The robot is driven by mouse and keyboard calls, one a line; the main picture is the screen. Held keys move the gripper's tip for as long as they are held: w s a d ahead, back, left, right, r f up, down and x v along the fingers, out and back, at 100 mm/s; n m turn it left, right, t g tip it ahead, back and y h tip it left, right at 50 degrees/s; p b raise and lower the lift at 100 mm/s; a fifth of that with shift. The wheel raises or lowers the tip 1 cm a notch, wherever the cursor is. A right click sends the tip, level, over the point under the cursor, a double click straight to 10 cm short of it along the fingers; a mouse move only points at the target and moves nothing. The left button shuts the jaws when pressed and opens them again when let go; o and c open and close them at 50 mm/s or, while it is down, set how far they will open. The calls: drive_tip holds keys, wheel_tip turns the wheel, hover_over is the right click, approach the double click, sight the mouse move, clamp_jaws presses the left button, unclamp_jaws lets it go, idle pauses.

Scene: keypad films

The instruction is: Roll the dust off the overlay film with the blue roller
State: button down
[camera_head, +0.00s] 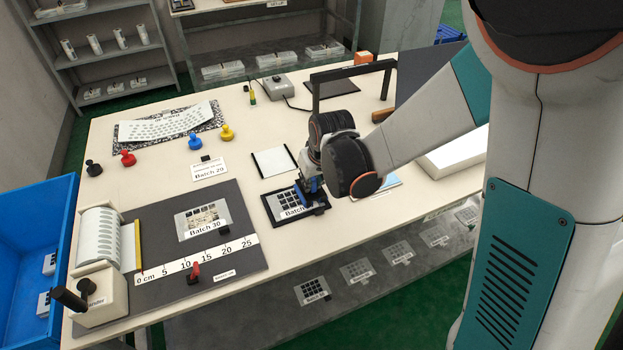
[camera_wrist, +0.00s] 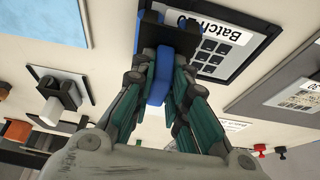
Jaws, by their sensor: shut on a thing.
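The overlay film (camera_head: 287,204), with dark key squares and a "Batch" label, lies in a black frame near the table's front edge. It also shows upside down in the wrist view (camera_wrist: 208,45), partly hidden by the roller and a finger. My gripper (camera_head: 310,186) is shut on the blue roller (camera_head: 302,193), at the film's right side. In the wrist view, the roller's blue handle (camera_wrist: 160,78) sits between my fingers, and its dark head is at the film's edge. I cannot tell whether the head touches the film.
A white square pad (camera_head: 273,162) lies behind the film. To the left, a dark mat (camera_head: 160,218) bears another film (camera_head: 203,220), labelled Batch 30, and a ruler. A black hoop-shaped stand (camera_head: 316,90) rises behind my arm. Coloured knobbed pieces stand along the back left.

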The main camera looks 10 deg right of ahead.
hover_over(278, 208)
drive_tip(key=d, duration=0.1)
drive_tip(key=shift+w+d+b, duration=0.1)
drive_tip(key=shift+w+b, duration=0.05)
drive_tip(key=shift+b, duration=0.15)
drive_tip(key=shift+s+a+f, duration=0.1)
drive_tip(key=shift+s+a, duration=0.1)
drive_tip(key=shift+a, duration=0.4)
idle(0.6)
wheel_tip(278, 208, up, 7)
drive_tip(key=p, duration=0.4)
drive_tip(key=shift+p, duration=0.4)
idle(0.4)
